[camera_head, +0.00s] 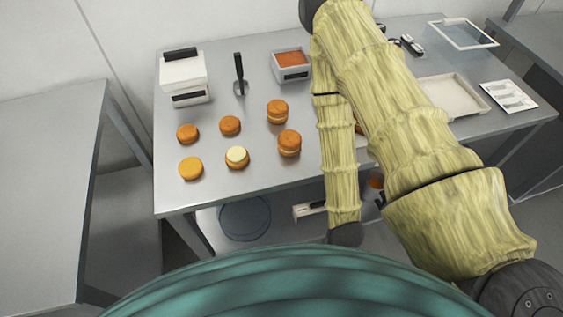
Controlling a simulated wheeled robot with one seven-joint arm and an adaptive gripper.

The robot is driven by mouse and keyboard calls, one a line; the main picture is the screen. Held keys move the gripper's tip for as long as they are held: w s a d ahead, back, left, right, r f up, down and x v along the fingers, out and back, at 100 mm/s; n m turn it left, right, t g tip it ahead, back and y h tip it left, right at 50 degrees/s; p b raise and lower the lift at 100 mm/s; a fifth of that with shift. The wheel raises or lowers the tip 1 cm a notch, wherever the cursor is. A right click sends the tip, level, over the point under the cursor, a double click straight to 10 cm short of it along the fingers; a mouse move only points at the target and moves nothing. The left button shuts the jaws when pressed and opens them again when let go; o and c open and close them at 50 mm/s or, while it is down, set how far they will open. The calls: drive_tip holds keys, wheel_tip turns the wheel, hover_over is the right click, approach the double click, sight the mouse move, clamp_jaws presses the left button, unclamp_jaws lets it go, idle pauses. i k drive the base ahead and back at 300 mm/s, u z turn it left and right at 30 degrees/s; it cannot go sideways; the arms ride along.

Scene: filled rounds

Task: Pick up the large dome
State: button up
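Several orange-brown rounds sit on the steel table (185,198). Flat-looking single pieces are at the left (187,132), front left (190,168) and middle (230,125). One piece (237,156) has a pale filling on top. Two taller rounds, one behind (277,109) and one in front (289,140), look like filled stacks. Another orange piece (358,128) is mostly hidden behind my arm. An orange-brown piece (375,181) shows beside dark parts past the table's front edge. I cannot tell which is the large dome. My gripper is largely hidden by my forearm; its fingers cannot be made out.
A white box-shaped appliance (184,75), a dark-handled spatula (239,73) and a container of orange filling (291,63) stand at the back. A pale tray (453,97), a white card (508,95) and a clear-topped frame (463,34) lie right. My arm crosses the table.

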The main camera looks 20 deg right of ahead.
sight(246, 220)
drive_tip(key=u, duration=0.5)
drive_tip(key=k, duration=1.9)
drive_tip(key=z, duration=1)
drive_tip(key=i, duration=0.5)
drive_tip(key=u, duration=0.05)
